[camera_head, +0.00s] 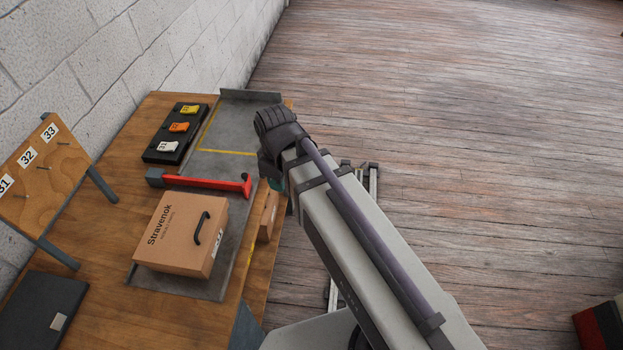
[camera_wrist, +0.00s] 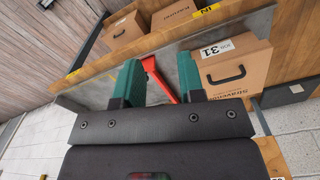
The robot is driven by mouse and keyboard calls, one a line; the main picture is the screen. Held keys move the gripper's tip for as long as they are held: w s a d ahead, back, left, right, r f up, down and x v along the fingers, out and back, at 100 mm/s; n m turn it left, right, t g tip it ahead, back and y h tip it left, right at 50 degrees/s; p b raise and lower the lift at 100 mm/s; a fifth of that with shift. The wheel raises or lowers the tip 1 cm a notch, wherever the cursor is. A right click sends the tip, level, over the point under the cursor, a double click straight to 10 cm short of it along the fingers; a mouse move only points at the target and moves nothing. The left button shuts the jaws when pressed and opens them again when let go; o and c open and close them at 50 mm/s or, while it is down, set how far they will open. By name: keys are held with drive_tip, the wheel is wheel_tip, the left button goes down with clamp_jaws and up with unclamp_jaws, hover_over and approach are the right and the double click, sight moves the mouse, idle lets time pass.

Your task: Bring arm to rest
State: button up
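My gripper (camera_wrist: 158,82) shows in the wrist view with its two green fingers spread apart and nothing held between them. In the head view my arm reaches from the lower right to the table's right edge. Only a bit of green of the gripper (camera_head: 275,184) shows there; the rest is hidden behind my own arm. A red bar with a grey end (camera_head: 210,183) lies on the table to the left of the gripper. In the wrist view the red bar (camera_wrist: 158,77) shows beyond the fingers, in the gap between them.
A cardboard box (camera_head: 180,235) with a black handle stands on a grey mat on the wooden table (camera_head: 105,270). A black tray (camera_head: 160,152) holds coloured tags. A numbered peg board (camera_head: 45,180) and a black case (camera_head: 40,308) stand left. Open floor (camera_head: 470,130) lies right.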

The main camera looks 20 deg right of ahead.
drive_tip(key=s+d+m, duration=0.4)
drive_tip(key=d+m, duration=0.4)
drive_tip(key=m, duration=0.2)
drive_tip(key=shift+w+d, duration=0.1)
wheel_tip(320, 180, down, 8)
drive_tip(key=b, duration=0.8)
